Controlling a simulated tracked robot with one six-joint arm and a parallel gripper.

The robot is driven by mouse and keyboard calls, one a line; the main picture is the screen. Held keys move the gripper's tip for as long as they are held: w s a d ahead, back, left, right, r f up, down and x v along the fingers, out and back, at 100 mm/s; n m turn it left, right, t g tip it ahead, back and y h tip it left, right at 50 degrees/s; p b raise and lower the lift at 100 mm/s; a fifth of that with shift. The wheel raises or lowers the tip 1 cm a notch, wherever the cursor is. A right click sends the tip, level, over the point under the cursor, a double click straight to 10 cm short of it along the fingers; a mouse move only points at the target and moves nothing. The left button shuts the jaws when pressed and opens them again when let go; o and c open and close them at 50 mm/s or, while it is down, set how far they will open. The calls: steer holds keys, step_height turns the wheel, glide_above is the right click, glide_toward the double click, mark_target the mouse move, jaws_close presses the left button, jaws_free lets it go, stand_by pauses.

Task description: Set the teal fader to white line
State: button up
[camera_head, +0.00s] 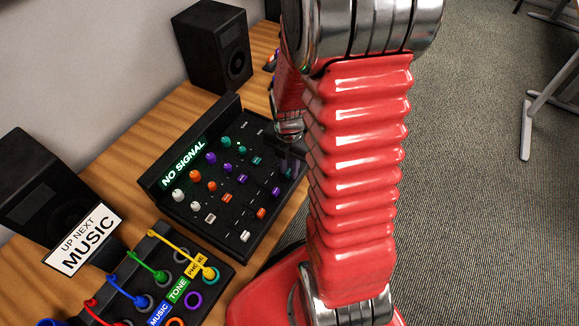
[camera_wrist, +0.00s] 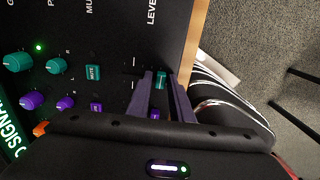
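The teal fader (camera_wrist: 160,79) is on the black mixer panel (camera_wrist: 112,20), near its edge, in the wrist view. My gripper (camera_wrist: 160,78) has its two dark fingers on either side of the fader cap, with narrow gaps; I cannot tell whether either finger touches it. In the head view the teal fader (camera_head: 288,173) shows at the end of the fader row, just under my gripper (camera_head: 289,163). A short white line (camera_wrist: 134,62) shows on the panel left of the fingers in the wrist view.
Purple (camera_head: 275,191), orange (camera_head: 262,213) and white (camera_head: 245,236) faders sit nearby on the mixer. Knobs and buttons fill its other side. A patch box (camera_head: 222,268) with coloured cables and two black speakers (camera_head: 213,46) stand on the wooden desk (camera_head: 150,135).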

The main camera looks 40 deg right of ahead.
mark_target(276, 169)
jaws_close()
stand_by(0.3)
steer(key=shift+w+a, duration=0.3)
steer(key=shift+w, duration=0.4)
steer(key=shift+w+a, duration=0.3)
steer(key=shift+w, duration=0.4)
steer(key=shift+w+a, duration=0.3)
steer(key=shift+w, duration=0.4)
steer(key=shift+o, duration=1.7)
jaws_free()
